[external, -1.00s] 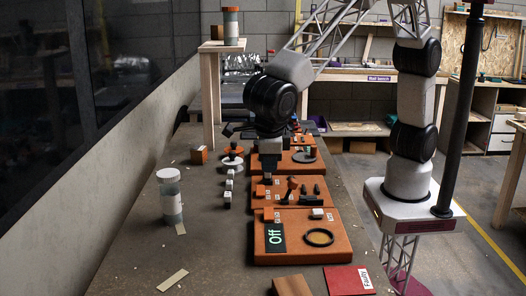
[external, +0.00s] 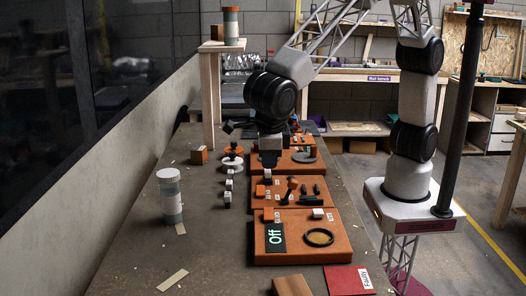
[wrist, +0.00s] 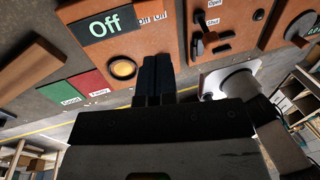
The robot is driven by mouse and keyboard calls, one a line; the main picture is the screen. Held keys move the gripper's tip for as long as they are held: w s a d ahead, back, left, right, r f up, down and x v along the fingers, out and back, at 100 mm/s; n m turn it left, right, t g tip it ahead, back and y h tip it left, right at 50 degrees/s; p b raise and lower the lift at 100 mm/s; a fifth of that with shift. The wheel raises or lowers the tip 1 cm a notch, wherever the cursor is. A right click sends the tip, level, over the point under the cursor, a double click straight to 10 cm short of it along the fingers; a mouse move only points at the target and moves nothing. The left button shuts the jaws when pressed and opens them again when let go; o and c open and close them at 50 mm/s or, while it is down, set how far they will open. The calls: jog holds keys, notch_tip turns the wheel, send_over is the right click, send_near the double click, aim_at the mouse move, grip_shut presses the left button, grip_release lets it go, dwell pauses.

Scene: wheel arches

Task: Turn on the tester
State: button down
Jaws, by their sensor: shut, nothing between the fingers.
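The nearest orange panel (external: 300,250), which appears to be the tester, lies flat on the bench. Its black display (external: 275,237) reads "Off" in pale green; the same display (wrist: 104,22) shows in the wrist view. Beside the display is a round amber button or lamp with a dark rim (external: 319,237), also in the wrist view (wrist: 122,68). A small white piece (external: 317,213) sits near the panel's far edge. My gripper (external: 269,163) is shut and empty, beyond this panel in the external view. Its dark fingers show in the wrist view (wrist: 153,62).
More orange panels with small switches and levers (external: 290,190) run away along the bench. A white-capped jar (external: 171,197) stands at left. A red "Faulty" plate (external: 349,280) and a brown block (external: 293,286) lie in front.

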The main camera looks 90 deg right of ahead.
aim_at(269, 210)
jog(key=shift+d+f, duration=0.15)
dwell(0.4)
jog(key=x, duration=1.3)
jog(key=shift+f, duration=0.35)
jog(key=shift+d+f, duration=0.25)
jog(key=shift+f, duration=0.1)
jog(key=shift+a, duration=0.2)
jog(key=shift+a+r, duration=0.2)
jog(key=shift+a, duration=0.4)
jog(key=shift+r, duration=0.2)
